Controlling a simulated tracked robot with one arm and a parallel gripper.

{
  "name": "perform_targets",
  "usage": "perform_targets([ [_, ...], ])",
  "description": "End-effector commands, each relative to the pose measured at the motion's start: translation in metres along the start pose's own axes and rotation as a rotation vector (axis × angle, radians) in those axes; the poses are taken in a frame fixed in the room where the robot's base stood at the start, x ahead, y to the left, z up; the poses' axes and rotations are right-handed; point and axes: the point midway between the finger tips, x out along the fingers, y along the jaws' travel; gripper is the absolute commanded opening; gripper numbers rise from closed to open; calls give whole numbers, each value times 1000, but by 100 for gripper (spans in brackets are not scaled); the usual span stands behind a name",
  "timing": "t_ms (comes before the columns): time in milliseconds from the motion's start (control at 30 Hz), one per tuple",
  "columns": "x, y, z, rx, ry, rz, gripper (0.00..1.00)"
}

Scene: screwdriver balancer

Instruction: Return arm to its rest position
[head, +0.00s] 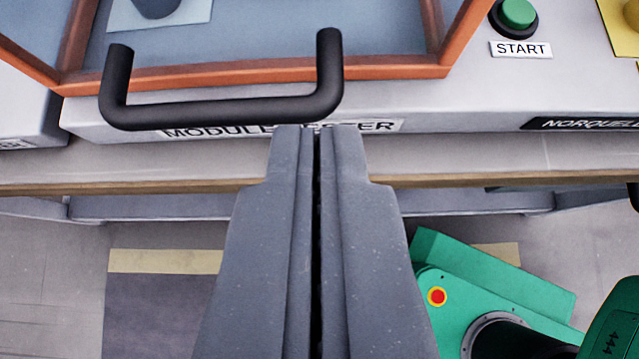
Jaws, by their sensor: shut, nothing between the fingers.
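My gripper (316,130) is in the middle of the head view, pointing away from me toward the bench. Its two grey fingers are together with only a thin dark line between them, and nothing is held. The fingertips are just below a black bar handle (225,112) in the picture. They cover part of the "MODULE TESTER" label (220,131). I cannot tell whether the tips touch the handle or the panel. The handle is on an orange-framed door or cover (390,72).
A green START button (517,13) is at the upper right, with a yellow part (620,25) beside it. The bench edge (150,188) runs across the picture. Below are the floor, a dark mat (155,310) with a yellow border, and my green base at lower right.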

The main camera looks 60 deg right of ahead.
Motion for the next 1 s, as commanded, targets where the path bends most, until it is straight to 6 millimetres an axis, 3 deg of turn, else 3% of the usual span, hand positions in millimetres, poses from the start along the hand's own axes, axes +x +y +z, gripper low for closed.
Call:
perform_targets([
  [300,-49,-1,22,-2,5,-9,0],
  [667,-68,0,31,-3,2,-8,0],
  [833,-85,-15,21,-71,-39,-75,0],
  [1000,-130,-48,-12,-214,-93,-257,0],
])
